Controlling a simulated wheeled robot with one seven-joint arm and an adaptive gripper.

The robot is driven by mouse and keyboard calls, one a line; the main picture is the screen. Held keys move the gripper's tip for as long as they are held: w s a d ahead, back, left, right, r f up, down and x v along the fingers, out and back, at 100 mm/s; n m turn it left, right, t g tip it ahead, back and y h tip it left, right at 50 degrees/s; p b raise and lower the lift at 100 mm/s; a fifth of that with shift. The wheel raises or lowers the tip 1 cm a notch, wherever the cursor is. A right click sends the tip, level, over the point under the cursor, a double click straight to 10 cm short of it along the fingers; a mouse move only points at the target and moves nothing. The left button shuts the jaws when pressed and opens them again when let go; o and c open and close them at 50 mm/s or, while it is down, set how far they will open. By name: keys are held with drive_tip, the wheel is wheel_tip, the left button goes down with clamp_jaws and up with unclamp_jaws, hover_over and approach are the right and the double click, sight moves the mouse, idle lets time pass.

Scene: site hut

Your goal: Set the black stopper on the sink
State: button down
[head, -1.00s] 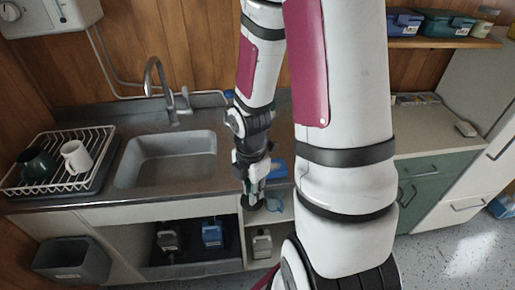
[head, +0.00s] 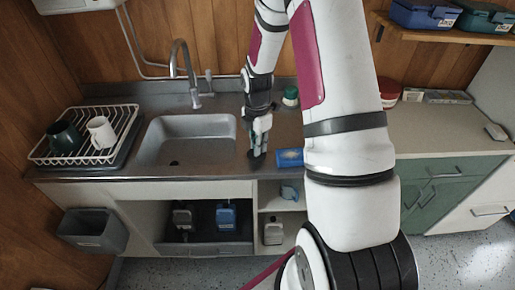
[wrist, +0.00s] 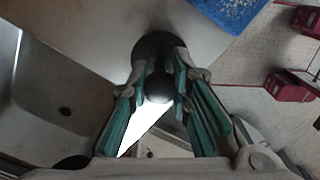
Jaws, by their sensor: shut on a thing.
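The black stopper (head: 256,160) is a dark round piece with a knob, held at the end of my gripper (head: 259,147). In the wrist view the stopper (wrist: 153,46) shows between the fingertips of my gripper (wrist: 160,80), which are shut on its knob. The grey sink (head: 160,150) is set in the counter to the left of the gripper, with a dark drain hole in its floor. In the wrist view the sink (wrist: 40,120) lies at the left, clear of the stopper. The stopper is over the counter's front part, right of the basin; its exact height is unclear.
A blue item (head: 289,158) lies on the counter just right of the gripper. A white dish rack (head: 92,155) with two mugs stands left of the sink. The curved tap (head: 186,65) rises behind the basin. A green-lidded jar (head: 290,96) stands at the back.

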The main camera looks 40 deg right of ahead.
drive_tip(key=shift+f, duration=1)
drive_tip(key=shift+f, duration=0.1)
drive_tip(key=c, duration=1.5)
unclamp_jaws()
drive_tip(key=shift+o, duration=0.2)
